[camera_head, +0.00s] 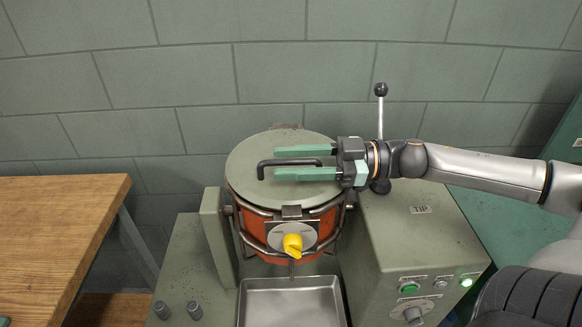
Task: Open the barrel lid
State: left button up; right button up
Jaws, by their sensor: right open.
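The barrel (268,247) is orange with a metal cage and stands upright in its machine frame. Its round grey-green lid (247,160) lies flat on top, closed. A black bar handle (285,162) sits on the lid. My right gripper (275,162) reaches in from the right over the lid, with its green fingers on either side of the handle. The fingers are open and apart; whether they touch the handle I cannot tell. A yellow knob (293,245) on a round plate is on the barrel's front. My left gripper does not show.
A metal tray (291,283) sits below the barrel. To the right is a control box (415,240) with buttons, a TIP label and an upright black-knobbed lever (380,105) behind my gripper. A wooden table (55,225) is at the left. A block wall stands close behind.

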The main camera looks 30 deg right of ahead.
grip_shut()
dwell(0.4)
jog(key=shift+r, duration=0.1)
dwell(1.0)
